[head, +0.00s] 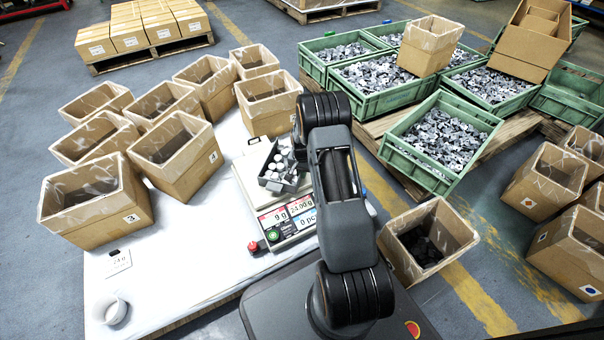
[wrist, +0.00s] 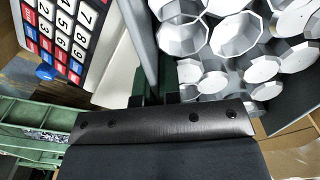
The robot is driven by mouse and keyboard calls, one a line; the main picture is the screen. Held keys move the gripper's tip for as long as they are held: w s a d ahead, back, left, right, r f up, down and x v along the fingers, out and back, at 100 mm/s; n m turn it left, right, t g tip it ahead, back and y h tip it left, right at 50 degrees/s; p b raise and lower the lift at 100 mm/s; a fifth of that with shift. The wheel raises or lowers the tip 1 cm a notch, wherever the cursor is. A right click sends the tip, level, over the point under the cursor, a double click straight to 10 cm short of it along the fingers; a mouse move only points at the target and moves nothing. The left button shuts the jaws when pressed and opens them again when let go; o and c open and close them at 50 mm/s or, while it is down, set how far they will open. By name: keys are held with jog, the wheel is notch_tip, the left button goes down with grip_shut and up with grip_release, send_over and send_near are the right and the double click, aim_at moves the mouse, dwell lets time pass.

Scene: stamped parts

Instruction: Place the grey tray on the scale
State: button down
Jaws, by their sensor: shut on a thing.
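The grey tray (head: 270,184) holds several white and silvery many-sided parts. In the head view it is over the white platform of the scale (head: 248,172), and I cannot tell whether it touches. In the wrist view the tray's wall (wrist: 158,45) runs up between the two dark green fingers of my gripper (wrist: 164,88), which is shut on it. The scale's keypad (wrist: 62,32) is at the left of that view. In the head view my arm hides the gripper and the tray's right side. The scale's panel shows lit readings and a red knob stands at its corner.
Several open cardboard boxes (head: 98,205) crowd the white table (head: 190,262) left of and behind the scale. A white cup (head: 110,310) stands at the near left. Green crates (head: 440,140) of metal parts stand on pallets at right. The table's front middle is clear.

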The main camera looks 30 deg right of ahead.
jog(key=shift+r, duration=0.1)
jog(key=c, duration=1.7)
grip_release()
jog(key=shift+c, duration=0.2)
jog(key=o, duration=0.4)
jog(key=shift+o, duration=0.2)
notch_tip(320, 180, up, 12)
jog(key=p, duration=0.5)
jog(key=s+a+r+n, duration=0.1)
jog(key=s+a+r, duration=0.15)
jog(key=r, duration=0.25)
jog(key=s+a+r+n+t, duration=0.1)
jog(key=s+a+r+n, duration=0.15)
jog(key=r, duration=0.25)
jog(key=s+a+r, duration=0.2)
jog(key=a+r, duration=0.2)
jog(key=r, duration=0.1)
jog(key=s+a+r+n, duration=0.2)
jog(key=s+a+r, duration=0.1)
jog(key=s, duration=0.4)
jog(key=s+a+r+n+t, duration=0.1)
jog(key=s+a+r+n, duration=0.2)
jog(key=s, duration=0.5)
jog(key=shift+s+a+r+t, duration=0.2)
jog(key=shift+a+r+t, duration=0.1)
jog(key=shift+a+r, duration=0.25)
